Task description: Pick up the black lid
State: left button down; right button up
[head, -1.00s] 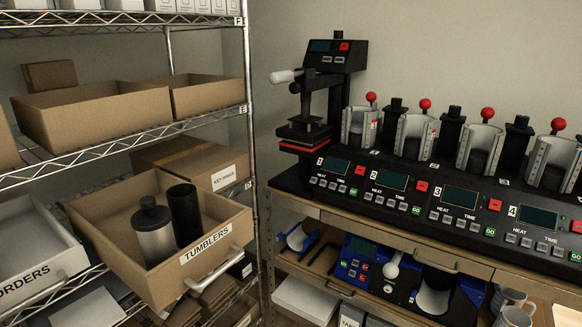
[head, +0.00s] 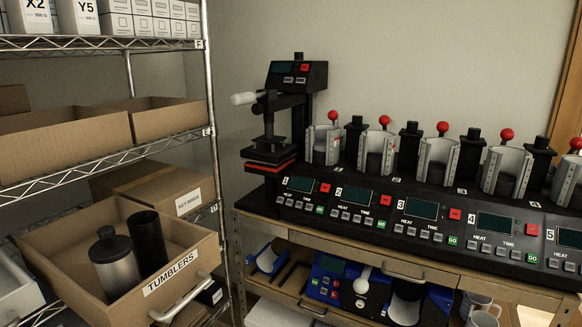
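The black lid (head: 108,240) sits on top of a silver tumbler (head: 116,274) in the open cardboard bin labelled TUMBLERS (head: 185,262), at the lower left of the head view. The lid has a small raised knob on top. A plain black tumbler (head: 149,246) stands upright just to the right of the silver one. Neither of my grippers shows in the head view.
A wire shelf rack (head: 180,155) with cardboard bins and boxes fills the left side. A bench on the right carries a flat heat press (head: 272,150) and a row of mug presses (head: 400,190). Mugs (head: 478,308) and a blue press (head: 335,280) are on the lower shelf.

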aim_at(144, 230)
jog(key=k+j+u, duration=0.15)
jog(key=u, duration=0.15)
jog(key=k+j+u, duration=0.1)
jog(key=j+u, duration=0.2)
jog(key=i+j+z, duration=0.15)
jog(key=j, duration=0.3)
jog(key=i+j+z, duration=0.2)
jog(key=j, duration=0.2)
jog(key=j+z, duration=0.15)
jog(key=j, duration=0.3)
jog(key=i+l+u, duration=0.1)
jog(key=l+u, duration=0.15)
jog(key=l, duration=0.3)
jog(key=i+l+u, duration=0.1)
jog(key=l+u, duration=0.15)
jog(key=l, duration=0.35)
